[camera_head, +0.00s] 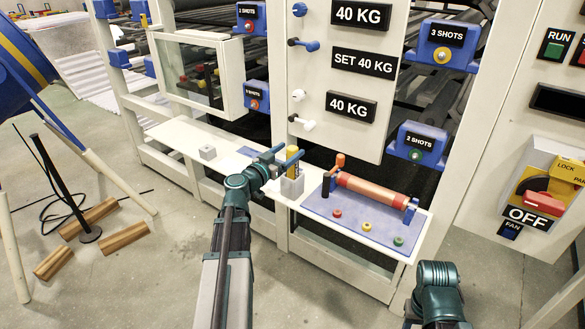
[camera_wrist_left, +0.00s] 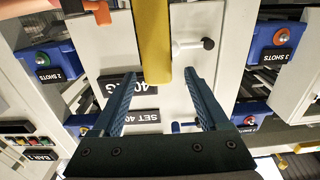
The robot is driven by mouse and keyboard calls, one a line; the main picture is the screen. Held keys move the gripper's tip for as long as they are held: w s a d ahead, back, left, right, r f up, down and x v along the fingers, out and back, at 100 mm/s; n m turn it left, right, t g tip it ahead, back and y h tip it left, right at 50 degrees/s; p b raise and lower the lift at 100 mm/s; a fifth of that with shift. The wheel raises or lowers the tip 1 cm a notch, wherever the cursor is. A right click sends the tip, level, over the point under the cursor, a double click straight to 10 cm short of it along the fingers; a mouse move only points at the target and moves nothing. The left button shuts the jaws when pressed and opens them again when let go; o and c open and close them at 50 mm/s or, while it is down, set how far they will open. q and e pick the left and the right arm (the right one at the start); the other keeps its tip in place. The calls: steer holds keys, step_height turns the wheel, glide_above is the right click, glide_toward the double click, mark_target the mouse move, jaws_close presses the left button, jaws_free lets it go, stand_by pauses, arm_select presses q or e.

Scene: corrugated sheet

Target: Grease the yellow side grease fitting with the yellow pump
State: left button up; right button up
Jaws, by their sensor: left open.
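The yellow pump (camera_head: 292,158) stands upright in a grey block holder (camera_head: 291,186) on the white shelf. In the left wrist view, its yellow shaft (camera_wrist_left: 153,42) rises beyond and between my spread fingers. My left gripper (camera_head: 279,157) is open beside the pump; whether it touches it I cannot tell. The yellow fitting (camera_head: 441,56) is on a blue block labelled "3 SHOTS" (camera_head: 447,34), up on the right of the machine. Of my right arm (camera_head: 439,283), the wrist shows at the bottom; its fingers cannot be made out clearly.
An orange-red cylinder (camera_head: 372,191) lies above a blue mat (camera_head: 322,208) with red, yellow and green dots. A green fitting (camera_head: 416,155) labelled "2 SHOTS" sits lower right. Knobs (camera_head: 303,123) stick out from the white panel above the shelf. A control panel is at right.

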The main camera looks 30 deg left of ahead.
mark_target(296, 147)
arm_select(q)
steer(key=shift+w+d+f, duration=0.1)
steer(key=shift+w+d, duration=0.05)
steer(key=shift+w, duration=1.15)
steer(key=shift+w+d, duration=0.15)
steer(key=shift+w, duration=1.15)
jaws_close()
